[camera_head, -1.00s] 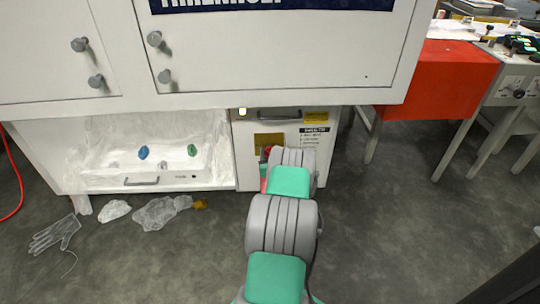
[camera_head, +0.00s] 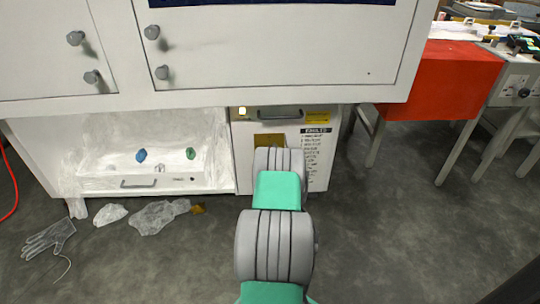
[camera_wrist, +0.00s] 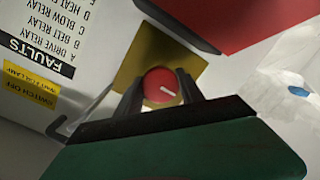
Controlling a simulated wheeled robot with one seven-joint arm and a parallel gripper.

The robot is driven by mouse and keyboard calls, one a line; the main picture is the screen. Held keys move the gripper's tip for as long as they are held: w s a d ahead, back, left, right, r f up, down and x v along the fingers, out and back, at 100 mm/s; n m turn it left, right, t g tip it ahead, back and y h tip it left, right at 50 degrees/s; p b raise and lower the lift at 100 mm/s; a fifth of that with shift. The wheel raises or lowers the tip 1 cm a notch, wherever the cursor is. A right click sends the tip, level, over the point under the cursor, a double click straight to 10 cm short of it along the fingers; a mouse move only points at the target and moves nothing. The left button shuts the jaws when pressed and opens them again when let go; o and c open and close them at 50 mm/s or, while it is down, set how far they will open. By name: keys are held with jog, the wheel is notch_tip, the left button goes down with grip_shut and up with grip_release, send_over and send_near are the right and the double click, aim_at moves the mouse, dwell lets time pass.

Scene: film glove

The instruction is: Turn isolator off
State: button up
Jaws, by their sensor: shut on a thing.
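The isolator's round red knob (camera_wrist: 152,82) sits on a yellow plate (camera_wrist: 190,62) in the wrist view. A short white mark on the knob points right and slightly down in that picture. My gripper (camera_wrist: 161,86) is shut on the knob, with one dark finger on each side. In the head view the yellow plate (camera_head: 268,140) shows on the front of a white cabinet (camera_head: 243,165). My arm hides the knob and the gripper there.
The cabinet has a handle (camera_head: 280,114), yellow labels and a faults list (camera_head: 316,150). A larger white cabinet (camera_head: 290,60) overhangs above. An open bay (camera_head: 105,140) with plastic sheeting is at left. A red-covered table (camera_head: 450,75) stands at right. A clear glove (camera_head: 50,237) lies on the floor.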

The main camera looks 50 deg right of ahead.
dwell(0.3)
jog(key=o, duration=1.4)
jog(key=p+v, duration=0.2)
jog(key=v, duration=0.5)
jog(key=shift+s+a+p, duration=0.25)
jog(key=shift+p, duration=0.1)
